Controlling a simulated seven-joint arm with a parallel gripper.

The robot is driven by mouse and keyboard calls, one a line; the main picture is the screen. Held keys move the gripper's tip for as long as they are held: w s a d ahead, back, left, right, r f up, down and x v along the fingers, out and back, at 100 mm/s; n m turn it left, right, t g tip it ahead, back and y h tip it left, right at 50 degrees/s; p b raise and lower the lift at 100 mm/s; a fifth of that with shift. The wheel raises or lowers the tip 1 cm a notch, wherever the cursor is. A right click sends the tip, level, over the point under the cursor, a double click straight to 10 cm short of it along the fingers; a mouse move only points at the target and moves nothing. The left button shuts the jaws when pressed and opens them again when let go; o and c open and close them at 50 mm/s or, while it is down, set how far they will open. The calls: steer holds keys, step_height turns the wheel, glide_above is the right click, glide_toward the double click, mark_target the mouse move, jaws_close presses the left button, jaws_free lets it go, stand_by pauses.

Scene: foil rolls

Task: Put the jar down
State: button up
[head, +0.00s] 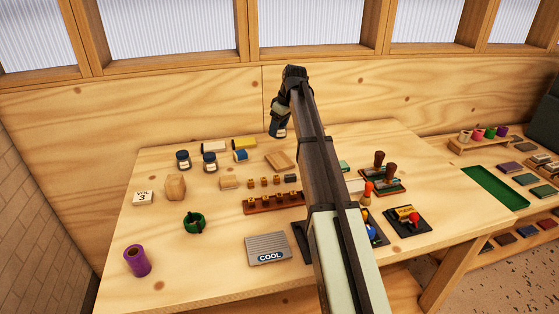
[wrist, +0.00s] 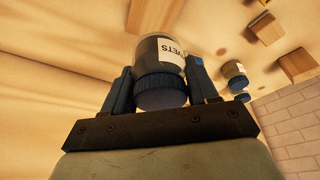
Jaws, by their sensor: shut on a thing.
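My gripper (head: 280,119) is shut on a dark jar (head: 279,130) near the back edge of the table. In the wrist view the jar (wrist: 160,52) sits between the two fingers (wrist: 159,72). It has a blue ribbed lid and a white label ending in "VETS". The lid is on the side toward my palm. In the head view the jar looks upright or slightly tilted. I cannot tell whether its base touches the table (head: 160,222) or hangs above it.

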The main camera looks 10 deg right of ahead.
mark_target(286, 129)
steer(key=shift+f, duration=5)
steer(key=shift+f, duration=0.15)
steer(key=o, duration=1.4)
steer(key=v, duration=1.2)
